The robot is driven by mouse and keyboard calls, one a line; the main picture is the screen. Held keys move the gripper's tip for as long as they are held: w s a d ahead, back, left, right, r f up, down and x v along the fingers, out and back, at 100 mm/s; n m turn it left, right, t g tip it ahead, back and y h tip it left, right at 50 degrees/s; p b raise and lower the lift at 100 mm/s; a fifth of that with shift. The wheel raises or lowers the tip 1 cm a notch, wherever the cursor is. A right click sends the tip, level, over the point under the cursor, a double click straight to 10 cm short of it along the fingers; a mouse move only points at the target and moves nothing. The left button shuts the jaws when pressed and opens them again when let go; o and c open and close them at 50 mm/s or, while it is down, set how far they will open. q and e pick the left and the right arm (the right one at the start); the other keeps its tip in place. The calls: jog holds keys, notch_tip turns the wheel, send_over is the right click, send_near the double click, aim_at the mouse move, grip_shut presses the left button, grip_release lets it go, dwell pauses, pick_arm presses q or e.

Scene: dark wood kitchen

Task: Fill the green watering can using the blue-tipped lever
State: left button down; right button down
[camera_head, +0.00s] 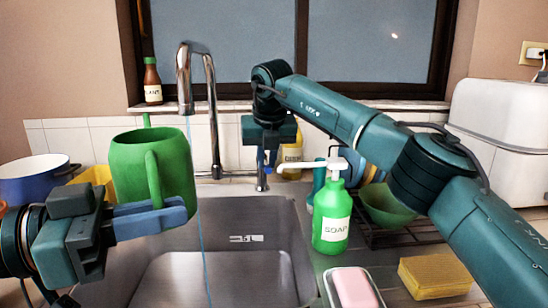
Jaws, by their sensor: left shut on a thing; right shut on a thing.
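The green watering can (178,165) is held upright above the left side of the sink, in front of the faucet. My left gripper (170,215) is shut on its handle (153,180). A thin blue stream falls from the faucet spout (184,105) along the can's right edge and shows again below it, down into the sink. I cannot tell whether any enters the can. My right gripper (267,160) points down behind the sink, shut on the blue-tipped lever (267,170). Only a little of the blue tip shows.
The sink basin (235,210) lies below the can. A green soap bottle (331,220), pink soap dish (353,288) and yellow sponge (435,275) stand to its right. A dish rack (405,235) with a green bowl is behind them. A blue pot (35,180) is at left.

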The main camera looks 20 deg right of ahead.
jog(key=shift+w+a+m+h, duration=0.1)
jog(key=shift+a+m+h, duration=0.2)
jog(key=shift+a+m, duration=0.4)
jog(key=shift+d, duration=0.15)
jog(key=c, duration=1.5)
grip_release()
jog(key=shift+o, duration=0.3)
jog(key=v, duration=1.2)
